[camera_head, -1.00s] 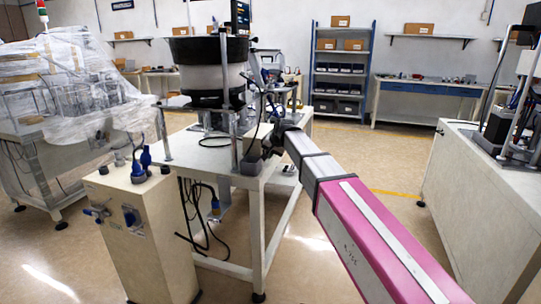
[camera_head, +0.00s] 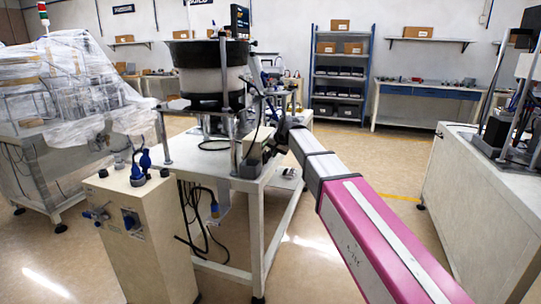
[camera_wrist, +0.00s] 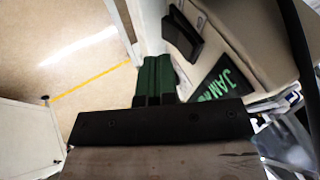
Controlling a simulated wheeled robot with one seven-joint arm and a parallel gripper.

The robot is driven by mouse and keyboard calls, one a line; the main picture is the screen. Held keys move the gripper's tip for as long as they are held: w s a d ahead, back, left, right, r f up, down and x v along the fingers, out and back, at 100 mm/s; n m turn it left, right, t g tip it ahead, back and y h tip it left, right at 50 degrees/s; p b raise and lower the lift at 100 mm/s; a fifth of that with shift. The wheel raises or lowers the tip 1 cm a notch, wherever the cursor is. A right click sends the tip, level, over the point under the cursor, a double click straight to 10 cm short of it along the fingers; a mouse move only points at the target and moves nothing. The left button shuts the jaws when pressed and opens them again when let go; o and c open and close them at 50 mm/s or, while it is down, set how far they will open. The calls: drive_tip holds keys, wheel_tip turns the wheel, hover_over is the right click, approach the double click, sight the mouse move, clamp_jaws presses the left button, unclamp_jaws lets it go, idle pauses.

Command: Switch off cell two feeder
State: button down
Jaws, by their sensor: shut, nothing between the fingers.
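A bowl feeder (camera_head: 208,78) with a black and grey bowl stands on a light table left of centre in the head view. My gripper (camera_head: 268,148) is at the right side of this table, below the bowl; its fingertips are hard to make out there. In the wrist view my gripper (camera_wrist: 154,62) has its green fingers together with nothing between them. I cannot tell whether the black part is a switch, or which cell this is.
A beige cabinet (camera_head: 145,230) with blue fittings stands in front of the feeder table. A plastic-wrapped machine (camera_head: 65,95) is at left. A white bench (camera_head: 480,190) with equipment is at right. Open floor lies between.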

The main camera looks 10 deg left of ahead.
sight(266, 158)
drive_tip(key=v, duration=1.1)
drive_tip(key=shift+d, duration=0.25)
drive_tip(key=shift+w+d+f, duration=0.1)
drive_tip(key=shift+f, duration=0.05)
drive_tip(key=shift+d+f+h, duration=0.1)
drive_tip(key=shift+f+h, duration=0.3)
drive_tip(key=a+x, duration=0.2)
drive_tip(key=x, duration=1)
drive_tip(key=shift+s+a, duration=0.25)
drive_tip(key=shift+a, duration=0.2)
